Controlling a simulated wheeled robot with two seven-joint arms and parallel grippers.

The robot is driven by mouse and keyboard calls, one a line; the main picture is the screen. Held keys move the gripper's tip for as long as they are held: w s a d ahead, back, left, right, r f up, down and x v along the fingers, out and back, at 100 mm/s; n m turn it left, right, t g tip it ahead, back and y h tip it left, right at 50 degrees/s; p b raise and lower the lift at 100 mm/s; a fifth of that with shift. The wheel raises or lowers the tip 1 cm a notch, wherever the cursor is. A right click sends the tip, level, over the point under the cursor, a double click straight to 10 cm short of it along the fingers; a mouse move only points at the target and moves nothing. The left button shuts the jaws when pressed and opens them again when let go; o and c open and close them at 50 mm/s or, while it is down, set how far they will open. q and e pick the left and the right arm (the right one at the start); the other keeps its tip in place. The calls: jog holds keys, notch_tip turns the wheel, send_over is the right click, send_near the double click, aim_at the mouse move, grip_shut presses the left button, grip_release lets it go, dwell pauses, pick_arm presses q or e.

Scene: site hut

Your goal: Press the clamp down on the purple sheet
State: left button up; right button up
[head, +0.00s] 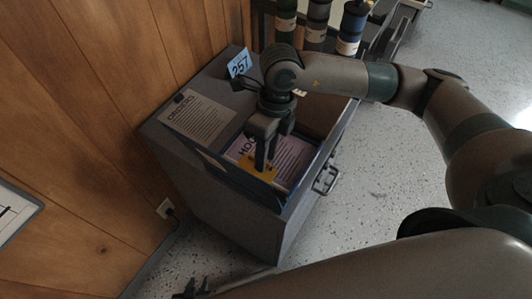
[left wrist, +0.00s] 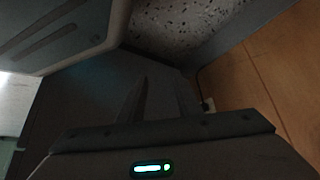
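The purple sheet (head: 290,158) lies inside the open drawer of a grey cabinet, with large dark lettering at its left part. The orange-yellow clamp (head: 262,173) is at the sheet's near edge, partly hidden by my right gripper. My right gripper (head: 265,168) points down into the drawer with its fingers close together, right over the clamp; I cannot tell whether they touch it. My left gripper (head: 195,289) is low at the bottom edge of the head view, away from the drawer. In the left wrist view its two fingers (left wrist: 160,85) stand apart with nothing between them.
The grey cabinet (head: 235,218) stands against the wooden wall, with a printed notice (head: 197,117) and a blue 257 tag (head: 239,63) on top. The drawer handle (head: 326,180) faces right. Several dark cylinders (head: 317,20) stand behind. Speckled floor (head: 375,185) is clear to the right.

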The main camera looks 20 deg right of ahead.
jog(key=shift+r, duration=0.2)
